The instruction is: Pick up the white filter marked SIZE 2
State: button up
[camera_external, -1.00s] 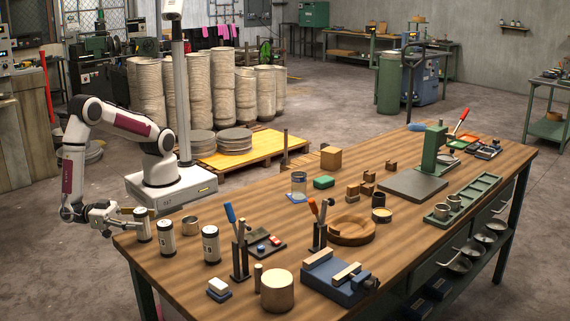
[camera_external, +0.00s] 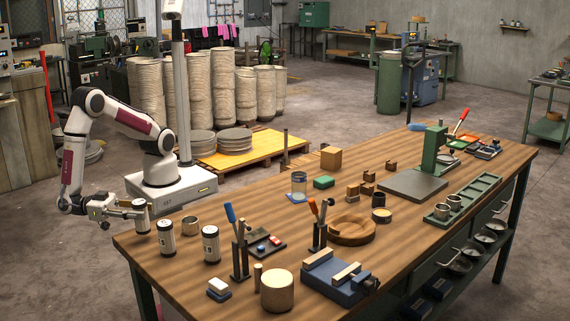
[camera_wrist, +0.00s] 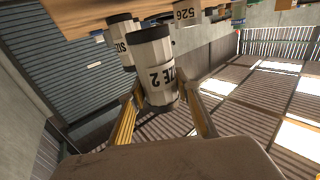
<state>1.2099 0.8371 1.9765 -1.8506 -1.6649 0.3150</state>
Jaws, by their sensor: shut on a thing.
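The white filter marked SIZE 2 (camera_wrist: 155,72) is a white cylinder with dark ends, and it is between the yellow fingers of my gripper (camera_wrist: 165,112) in the wrist view. In the external view the filter (camera_external: 141,216) is at the table's left end, held by my gripper (camera_external: 130,212), which is shut on it. The filter looks upright and a little above the tabletop. Two similar white filters stand on the table close by, a nearer-left one (camera_external: 166,238) and another (camera_external: 210,244) to its right.
A lever tool with a blue handle (camera_external: 238,242) and a round tan block (camera_external: 277,292) are further right. The wooden table's left edge (camera_external: 122,247) is below my gripper.

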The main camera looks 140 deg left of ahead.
jog(key=shift+r, duration=3.5)
